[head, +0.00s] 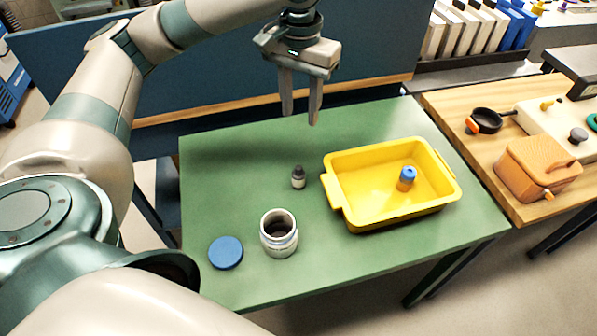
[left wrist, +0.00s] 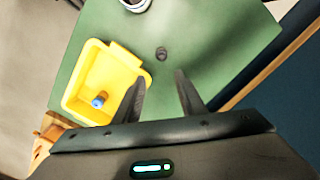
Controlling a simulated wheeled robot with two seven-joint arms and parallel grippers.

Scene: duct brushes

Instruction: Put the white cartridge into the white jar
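The white jar (head: 279,236) stands open at the front of the table. Its rim shows at the top of the left wrist view (left wrist: 134,4). My left gripper (head: 301,118) is open and empty above the back of the table, up and behind the cartridge. My right gripper is not in view.
A yellow tray (head: 340,200) holding a blue-topped cylinder (head: 406,179) stands right of the cartridge. A blue lid (head: 225,252) lies left of the jar. A wooden side table (head: 520,204) with several items adjoins on the right. The table's back left is clear.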

